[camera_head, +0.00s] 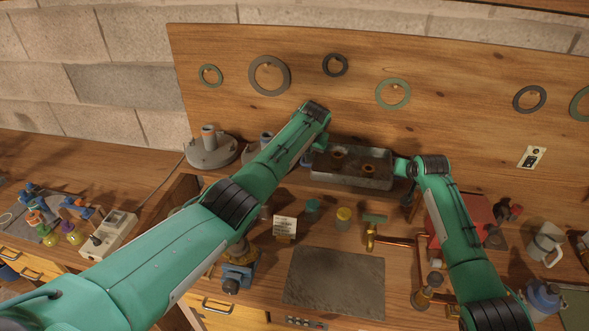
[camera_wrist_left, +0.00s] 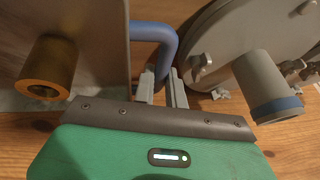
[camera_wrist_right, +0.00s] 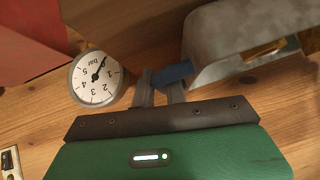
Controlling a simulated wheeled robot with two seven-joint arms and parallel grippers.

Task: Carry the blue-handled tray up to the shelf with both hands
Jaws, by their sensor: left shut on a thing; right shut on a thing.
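The grey metal tray (camera_head: 350,183) is at the back of the bench, in front of the wooden backboard, and looks roughly level. Two brown ring-topped pieces (camera_head: 368,168) stand in it; one shows as a brass cylinder (camera_wrist_left: 52,68) in the left wrist view. My left gripper (camera_wrist_left: 163,88) is shut on the tray's left blue handle (camera_wrist_left: 158,36). My right gripper (camera_wrist_right: 160,88) is shut on its right blue handle (camera_wrist_right: 174,73). In the head view my arms largely hide both grips. I cannot tell whether the tray touches the bench.
Grey flanged lids (camera_head: 211,152) stand left of the tray. A dial gauge (camera_wrist_right: 97,80) and a red box (camera_head: 462,215) are near my right gripper. Rings hang on the backboard (camera_head: 300,50). A wooden edge (camera_head: 545,4) shows at top right. A dark mat (camera_head: 334,282) lies clear in front.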

